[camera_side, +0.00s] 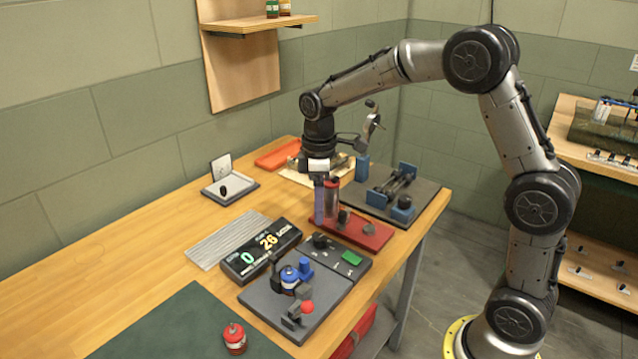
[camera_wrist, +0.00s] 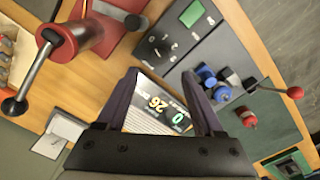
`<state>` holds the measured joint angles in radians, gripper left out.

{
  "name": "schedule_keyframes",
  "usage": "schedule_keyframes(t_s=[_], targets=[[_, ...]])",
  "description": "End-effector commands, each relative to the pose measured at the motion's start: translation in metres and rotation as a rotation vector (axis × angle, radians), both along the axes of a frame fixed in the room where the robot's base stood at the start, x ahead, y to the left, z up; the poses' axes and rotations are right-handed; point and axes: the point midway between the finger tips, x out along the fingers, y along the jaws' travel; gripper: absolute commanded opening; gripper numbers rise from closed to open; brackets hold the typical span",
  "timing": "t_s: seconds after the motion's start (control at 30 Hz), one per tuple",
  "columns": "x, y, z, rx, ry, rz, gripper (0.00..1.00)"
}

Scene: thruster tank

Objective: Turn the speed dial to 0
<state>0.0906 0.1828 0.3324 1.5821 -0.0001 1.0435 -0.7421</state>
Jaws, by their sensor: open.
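The dial is a black knob (camera_side: 320,240) at the left end of a dark panel (camera_side: 337,263) that also carries a green square (camera_side: 352,258). A black display (camera_side: 240,268) beside the panel reads a green 0 and a yellow 26. It shows upside down between my fingers in the wrist view (camera_wrist: 160,103). My gripper (camera_side: 321,218) points down, open and empty, above the bench behind the panel. Its fingers (camera_wrist: 160,75) are wide apart.
A red base (camera_side: 375,238) with a red cylinder and black handle (camera_wrist: 75,38) stands close to my gripper. A grey plate (camera_side: 262,300) with blue parts and a red-balled lever (camera_side: 307,307) lies in front of the panel. A ribbed grey plate (camera_side: 225,240) lies left.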

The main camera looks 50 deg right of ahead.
Motion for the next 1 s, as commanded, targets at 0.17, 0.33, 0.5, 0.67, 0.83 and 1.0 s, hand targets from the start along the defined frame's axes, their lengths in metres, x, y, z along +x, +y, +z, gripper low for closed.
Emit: schedule_keyframes(t_s=[0.17, 0.33, 0.5, 0.67, 0.83, 1.0], targets=[[0.001, 0.0, 0.034, -0.001, -0.006, 0.0, 0.69], [0.001, 0.0, 0.051, 0.0, -0.003, 0.0, 0.69], [0.0, 0.0, 0.056, 0.0, 0.0, 0.001, 0.69], [0.0, 0.0, 0.056, 0.0, 0.0, 0.0, 0.69], [0.0, 0.002, 0.064, -0.001, -0.02, 0.005, 0.69], [-0.024, 0.01, 0.111, -0.009, -0.123, 0.021, 0.69]])
